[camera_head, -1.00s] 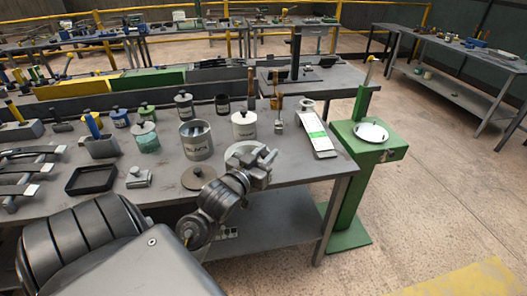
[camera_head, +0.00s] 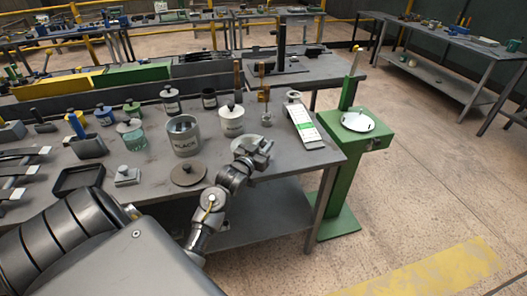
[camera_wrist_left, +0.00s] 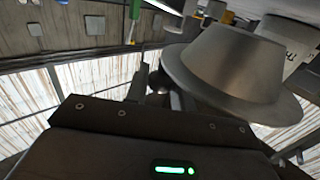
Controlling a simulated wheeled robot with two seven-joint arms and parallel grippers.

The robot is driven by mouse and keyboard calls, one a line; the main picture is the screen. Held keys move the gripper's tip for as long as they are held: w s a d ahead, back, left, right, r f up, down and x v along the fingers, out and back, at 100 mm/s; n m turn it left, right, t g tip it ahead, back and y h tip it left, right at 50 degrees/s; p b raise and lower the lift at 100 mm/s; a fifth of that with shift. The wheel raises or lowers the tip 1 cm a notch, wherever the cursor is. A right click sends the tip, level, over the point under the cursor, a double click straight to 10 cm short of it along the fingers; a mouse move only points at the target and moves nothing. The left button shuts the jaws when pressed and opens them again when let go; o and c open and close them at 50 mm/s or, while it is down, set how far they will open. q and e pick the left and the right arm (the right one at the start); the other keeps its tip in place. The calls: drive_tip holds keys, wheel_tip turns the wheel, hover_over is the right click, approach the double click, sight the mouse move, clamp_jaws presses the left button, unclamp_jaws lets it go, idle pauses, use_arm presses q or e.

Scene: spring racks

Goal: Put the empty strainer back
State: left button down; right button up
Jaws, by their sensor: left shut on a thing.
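The strainer, a grey metal bowl with a wide flared rim, fills the right of the left wrist view (camera_wrist_left: 232,62). In the head view its pale round top (camera_head: 243,143) shows just behind my left gripper (camera_head: 262,153). That gripper is shut on it near the rim, over the right front part of the workbench. Its inside is mostly hidden, so I cannot tell what it contains. My right gripper is not in view.
A green stand (camera_head: 346,170) with a white dish (camera_head: 357,121) is at the right.

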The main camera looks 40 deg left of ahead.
use_arm(q)
wheel_tip(320, 180, down, 2)
drive_tip(key=shift+w+f+p, duration=0.1)
drive_tip(key=shift+f+p, duration=0.1)
drive_tip(key=shift+p, duration=0.2)
drive_tip(key=shift+f, duration=0.45)
drive_tip(key=c, duration=1.2)
unclamp_jaws()
